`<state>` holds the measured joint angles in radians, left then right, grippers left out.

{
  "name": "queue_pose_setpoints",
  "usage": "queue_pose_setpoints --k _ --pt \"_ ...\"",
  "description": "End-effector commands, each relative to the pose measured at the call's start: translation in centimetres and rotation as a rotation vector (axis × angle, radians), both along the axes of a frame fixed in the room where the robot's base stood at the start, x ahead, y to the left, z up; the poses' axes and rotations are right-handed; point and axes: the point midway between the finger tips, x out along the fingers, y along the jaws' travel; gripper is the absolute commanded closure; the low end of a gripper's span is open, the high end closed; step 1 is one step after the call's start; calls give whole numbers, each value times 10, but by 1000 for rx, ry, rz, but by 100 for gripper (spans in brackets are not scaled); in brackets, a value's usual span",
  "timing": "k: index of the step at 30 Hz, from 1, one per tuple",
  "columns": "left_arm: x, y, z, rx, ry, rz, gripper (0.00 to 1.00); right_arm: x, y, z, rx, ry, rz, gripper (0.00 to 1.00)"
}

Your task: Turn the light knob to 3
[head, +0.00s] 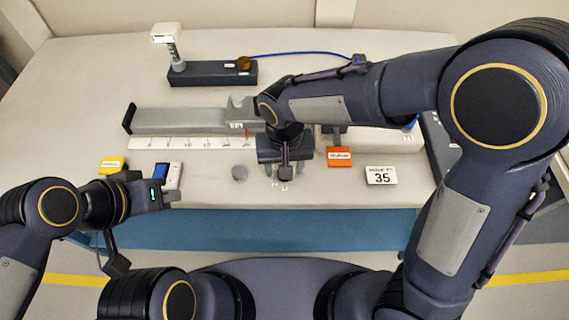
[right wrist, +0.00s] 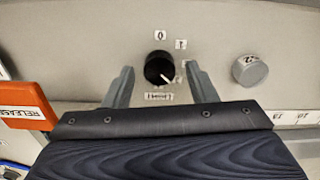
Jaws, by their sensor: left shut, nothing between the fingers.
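A black round knob (right wrist: 158,68) with a white pointer sits on the pale surface in the right wrist view. Its pointer aims to the lower right of that picture. Small white tags stand around it, one reading 0 (right wrist: 160,35); the others and the plate below (right wrist: 158,96) are hard to read. My right gripper (right wrist: 160,84) is open, with one finger on each side of the knob and a visible gap to both. In the head view my right gripper (head: 284,178) hides the knob. My left gripper (head: 172,197) is shut and empty at the table's front left.
A grey cylinder (head: 239,172) stands beside the right gripper. An orange release block (head: 340,158) and a sign reading 35 (head: 381,176) are on its other side. A blue-and-white device (head: 168,173) and yellow block (head: 112,165) lie near the left gripper. A ruler strip (head: 185,143) runs behind.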

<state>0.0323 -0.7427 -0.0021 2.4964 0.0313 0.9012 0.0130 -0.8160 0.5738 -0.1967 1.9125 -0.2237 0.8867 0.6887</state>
Motion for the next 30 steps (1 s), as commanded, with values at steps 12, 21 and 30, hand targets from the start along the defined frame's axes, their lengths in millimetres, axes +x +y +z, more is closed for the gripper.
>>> queue_pose_setpoints --k 12,21,30 --pt "0 0 4 0 0 0 100 0 1 26 3 -3 1 48" --pt "0 0 8 0 0 0 100 0 0 71 1 -1 0 48" --pt "0 0 8 0 0 0 100 0 0 78 0 1 0 48"
